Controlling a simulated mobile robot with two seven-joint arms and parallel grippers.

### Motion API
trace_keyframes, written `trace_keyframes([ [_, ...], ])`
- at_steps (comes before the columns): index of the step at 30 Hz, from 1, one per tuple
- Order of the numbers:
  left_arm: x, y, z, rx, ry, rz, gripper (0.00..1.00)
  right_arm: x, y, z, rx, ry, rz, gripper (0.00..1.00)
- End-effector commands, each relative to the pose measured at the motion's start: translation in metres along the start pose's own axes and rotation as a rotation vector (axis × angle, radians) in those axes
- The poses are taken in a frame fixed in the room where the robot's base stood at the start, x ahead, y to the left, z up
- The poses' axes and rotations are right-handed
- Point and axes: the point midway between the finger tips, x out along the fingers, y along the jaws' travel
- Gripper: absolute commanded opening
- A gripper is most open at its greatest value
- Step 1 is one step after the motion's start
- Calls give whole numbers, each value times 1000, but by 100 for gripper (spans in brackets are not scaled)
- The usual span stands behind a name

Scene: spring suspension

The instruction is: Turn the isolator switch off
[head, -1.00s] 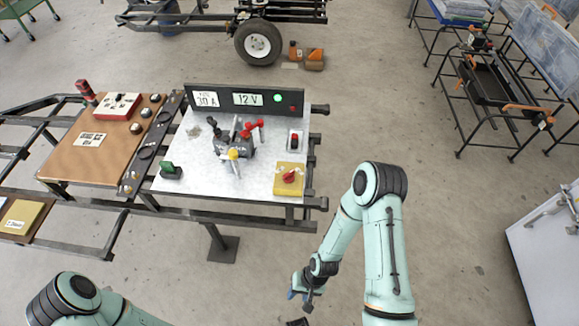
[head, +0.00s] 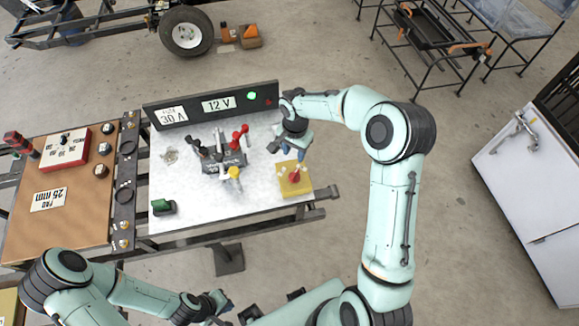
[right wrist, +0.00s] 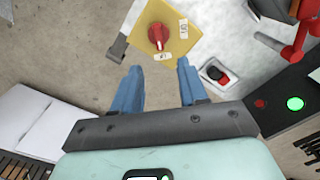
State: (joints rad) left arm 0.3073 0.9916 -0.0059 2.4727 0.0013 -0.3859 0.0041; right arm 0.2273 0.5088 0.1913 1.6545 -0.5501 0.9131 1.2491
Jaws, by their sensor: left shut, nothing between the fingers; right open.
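The isolator switch is a red rotary knob (head: 294,176) on a yellow plate (head: 301,187) at the front right corner of the metal panel. It also shows in the right wrist view as a red knob (right wrist: 158,36) on its yellow plate (right wrist: 178,48), with two small white labels. My right gripper (head: 290,153) is open and empty, just behind the plate in the head view. In the right wrist view its blue fingers (right wrist: 158,78) are apart, with the knob beyond and between them, not touched. My left gripper (head: 225,299) is low in front of the panel, shut and empty.
A panel with red and black levers (head: 222,158) and a yellow-tipped one stands left of the switch. The back board (head: 190,106) shows 30 A, 12 V and a lit green lamp (head: 252,96).

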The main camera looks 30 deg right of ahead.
Motion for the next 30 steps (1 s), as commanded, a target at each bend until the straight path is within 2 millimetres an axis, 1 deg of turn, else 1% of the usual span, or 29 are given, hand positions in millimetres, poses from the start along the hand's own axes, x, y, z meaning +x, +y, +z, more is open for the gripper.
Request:
trace_keyframes([
  [2,0,0,1,0,-1,0,0,0,1,-2,9,4,5,43],
  [5,0,0,1,0,-2,0,0,10,1,-2,9,4,7,43],
  [8,0,0,1,0,-2,0,0,27,2,-1,8,1,7,43],
  [15,-2,1,-1,1,0,1,0,79,1,-1,7,-1,6,43],
  [21,-4,2,-2,2,3,1,0,112,1,-1,7,1,4,43],
  [25,-5,3,-3,2,4,2,0,125,1,-2,7,3,4,43],
  [30,-5,3,-3,2,4,2,0,132,0,-2,7,3,2,43],
])
